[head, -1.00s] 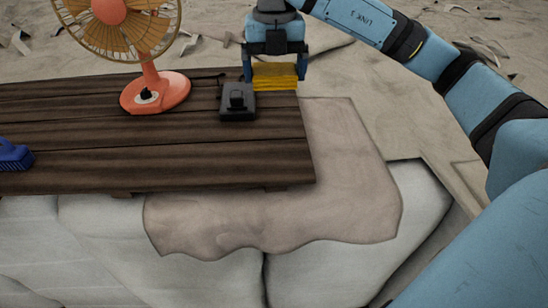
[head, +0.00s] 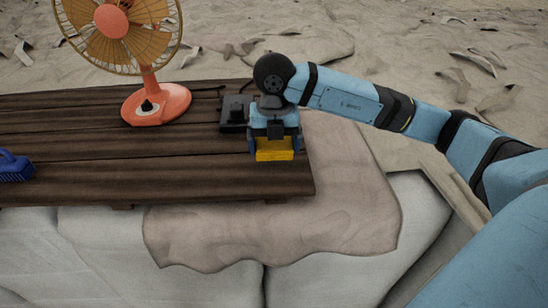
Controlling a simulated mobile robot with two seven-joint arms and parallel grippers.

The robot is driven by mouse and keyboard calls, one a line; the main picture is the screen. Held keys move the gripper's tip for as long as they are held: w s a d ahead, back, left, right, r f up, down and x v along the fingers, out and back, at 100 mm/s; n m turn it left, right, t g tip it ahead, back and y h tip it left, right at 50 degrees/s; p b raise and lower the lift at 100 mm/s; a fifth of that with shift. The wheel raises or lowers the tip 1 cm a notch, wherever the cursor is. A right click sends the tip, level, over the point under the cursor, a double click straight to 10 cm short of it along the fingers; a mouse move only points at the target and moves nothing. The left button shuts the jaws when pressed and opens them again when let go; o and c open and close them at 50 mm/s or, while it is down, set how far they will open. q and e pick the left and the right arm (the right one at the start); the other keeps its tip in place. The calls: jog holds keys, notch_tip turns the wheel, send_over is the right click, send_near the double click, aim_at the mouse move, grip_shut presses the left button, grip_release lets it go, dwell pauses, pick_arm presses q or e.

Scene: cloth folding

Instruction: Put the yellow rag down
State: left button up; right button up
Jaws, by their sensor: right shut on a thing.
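The yellow rag (head: 275,155) is a small folded bundle at the right end of the dark plank table (head: 150,172). My right gripper (head: 275,150) is shut on it, pointing down, with a finger on each side of it. The rag is over or on the tabletop close to its right edge; I cannot tell whether it touches the wood. My left gripper is not in view.
An orange fan (head: 158,104) stands at the back of the table. A black box-like device (head: 234,113) sits just left of my right gripper. A blue brush (head: 14,168) lies at the left edge. The front middle of the tabletop is clear.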

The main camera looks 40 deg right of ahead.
aim_at(274, 170)
notch_tip(274, 170, down, 5)
jog(key=shift+p, duration=0.3)
jog(key=o, duration=0.5)
jog(key=shift+o, duration=0.2)
jog(key=shift+f, duration=0.15)
notch_tip(274, 170, up, 6)
jog(key=shift+s+a+f+b, duration=0.1)
jog(key=shift+f+b, duration=0.1)
jog(key=shift+b, duration=0.85)
notch_tip(274, 170, up, 8)
jog(key=shift+r, duration=0.1)
